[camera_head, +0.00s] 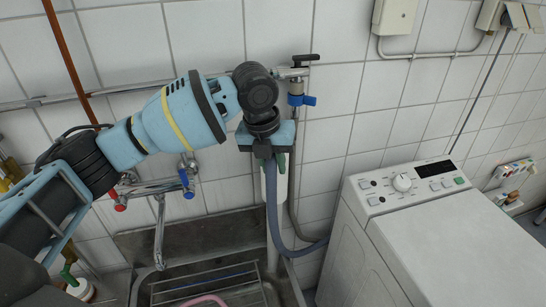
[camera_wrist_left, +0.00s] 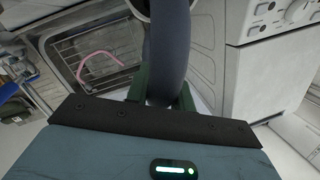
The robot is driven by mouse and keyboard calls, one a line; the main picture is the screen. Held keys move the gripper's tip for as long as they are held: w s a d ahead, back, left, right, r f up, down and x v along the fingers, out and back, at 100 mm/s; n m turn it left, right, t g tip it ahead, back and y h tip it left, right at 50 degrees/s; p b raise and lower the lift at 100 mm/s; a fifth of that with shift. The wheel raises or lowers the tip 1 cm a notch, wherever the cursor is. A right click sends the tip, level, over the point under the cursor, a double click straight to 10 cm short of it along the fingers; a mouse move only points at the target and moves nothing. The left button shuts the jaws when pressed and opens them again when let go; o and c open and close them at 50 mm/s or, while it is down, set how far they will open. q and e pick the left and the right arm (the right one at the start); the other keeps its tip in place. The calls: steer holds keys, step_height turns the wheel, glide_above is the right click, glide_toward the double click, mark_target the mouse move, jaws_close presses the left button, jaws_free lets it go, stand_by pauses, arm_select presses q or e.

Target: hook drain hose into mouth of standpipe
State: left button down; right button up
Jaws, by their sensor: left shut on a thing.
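My left gripper (camera_head: 277,163) is shut on the grey drain hose (camera_head: 272,205), its green fingers on either side of it. In the left wrist view the dark hose (camera_wrist_left: 166,50) runs up between the green fingers. In the head view the hose hangs down and bends right toward the washing machine's side. A white upright pipe (camera_head: 283,190), which looks like the standpipe, stands behind the hose, just below my gripper. Its mouth and the hose's end are hidden by my gripper, so I cannot tell whether the hose is in it. My right gripper is not in view.
The white washing machine (camera_head: 405,205) stands at the right. A sink (camera_head: 190,238) with a wire rack (camera_head: 215,283) and a pink loop (camera_head: 205,300) is below. A mixer tap (camera_head: 155,188) is at the left.

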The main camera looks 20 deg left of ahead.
arm_select(q)
steer(key=shift+f, duration=0.2)
steer(key=c, duration=1.1)
jaws_free()
steer(key=v, duration=0.7)
steer(key=shift+s+r, duration=0.1)
steer(key=shift+r, duration=0.3)
